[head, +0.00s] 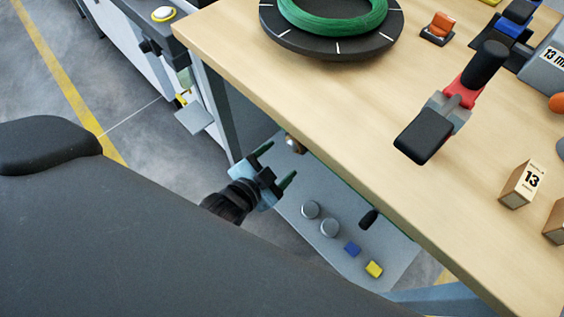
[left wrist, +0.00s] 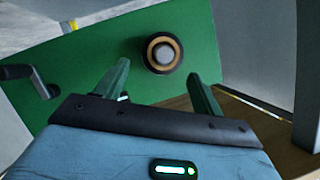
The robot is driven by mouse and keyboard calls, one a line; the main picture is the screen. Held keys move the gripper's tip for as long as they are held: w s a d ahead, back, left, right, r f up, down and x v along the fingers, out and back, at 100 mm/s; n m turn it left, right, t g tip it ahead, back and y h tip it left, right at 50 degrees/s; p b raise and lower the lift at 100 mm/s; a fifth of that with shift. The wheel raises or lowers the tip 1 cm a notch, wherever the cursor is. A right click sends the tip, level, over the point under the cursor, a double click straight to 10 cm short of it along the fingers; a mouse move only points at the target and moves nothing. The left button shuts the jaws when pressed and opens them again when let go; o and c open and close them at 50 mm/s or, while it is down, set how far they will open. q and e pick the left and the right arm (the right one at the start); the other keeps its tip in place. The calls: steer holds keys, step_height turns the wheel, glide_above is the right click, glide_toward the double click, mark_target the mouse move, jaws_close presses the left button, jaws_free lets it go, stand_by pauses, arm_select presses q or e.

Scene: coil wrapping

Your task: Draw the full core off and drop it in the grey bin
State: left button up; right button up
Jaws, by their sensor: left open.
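A round core (left wrist: 162,53), dark with a tan ring, stands end-on to the camera on a green panel (left wrist: 80,75) in the left wrist view. In the head view a small brassy round part (head: 291,143), probably the same thing, shows under the table's front edge. My left gripper (head: 275,165) is open and empty below the table edge, its green fingers pointing toward that part. In the left wrist view the fingertips (left wrist: 158,76) are apart, with the core beyond and between them, not touching. I cannot make out the grey bin for certain. My right gripper is not in view.
The wooden table (head: 300,100) carries a green coil (head: 335,12) on a black turntable (head: 330,45), a red and black tool (head: 450,105) and a box marked 13 (head: 522,185). A black crank handle (head: 369,218) sticks out below its edge, above a grey surface (head: 350,265) with small items.

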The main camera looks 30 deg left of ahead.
mark_target(292, 147)
arm_select(q)
steer(key=shift+w+r, duration=0.2)
steer(key=shift+w, duration=0.4)
steer(key=b+x, duration=0.1)
steer(key=x, duration=0.5)
steer(key=shift+w+b, duration=0.15)
steer(key=shift+b, duration=0.25)
steer(key=shift+w+d+f, duration=0.2)
steer(key=shift+w, duration=0.5)
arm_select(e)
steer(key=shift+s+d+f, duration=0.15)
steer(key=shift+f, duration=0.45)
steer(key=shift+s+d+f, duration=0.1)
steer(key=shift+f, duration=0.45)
arm_select(q)
steer(key=c, duration=1.1)
steer(key=shift+s, duration=0.1)
steer(key=shift+c, duration=0.4)
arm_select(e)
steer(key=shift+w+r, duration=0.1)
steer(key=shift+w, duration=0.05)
